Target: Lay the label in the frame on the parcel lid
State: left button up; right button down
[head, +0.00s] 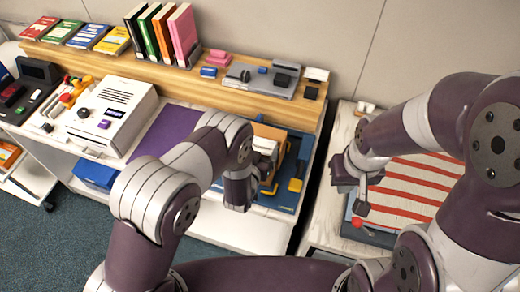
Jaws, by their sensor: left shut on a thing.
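My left gripper (262,170) is over the blue mat (304,146) at the right end of the white bench. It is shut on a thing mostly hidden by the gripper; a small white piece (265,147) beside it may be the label. A tan-orange box-like thing (270,131), perhaps the parcel, stands right behind the gripper and is partly covered by it. The lid frame cannot be made out. My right gripper (356,180) is over the striped surface's left edge; its fingers are too dark to judge.
Yellow-handled pieces (295,185) lie on the mat. Right of a gap stands a second table (322,215) with a red-striped panel (415,185) and a red-knobbed lever (357,222). A white machine (112,110) and a purple mat (165,128) are left. Books (182,32) stand on the wooden shelf.

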pick_arm(q)
jog(key=o, duration=0.7)
jog(key=shift+o, duration=0.2)
jog(key=shift+r, duration=0.25)
jog(key=shift+r+p, duration=0.5)
jog(key=shift+p, duration=0.2)
jog(key=b+v, duration=0.2)
jog(key=v, duration=1)
jog(key=w+a+r+n+g+y, duration=0.2)
jog(key=w+a+r+g+y, duration=0.15)
jog(key=a+g, duration=0.25)
jog(key=s+a+r+n+g, duration=0.1)
jog(key=s+a+r+g, duration=0.5)
jog(key=s, duration=0.8)
jog(key=a+r, duration=0.3)
jog(key=shift+g, duration=0.3)
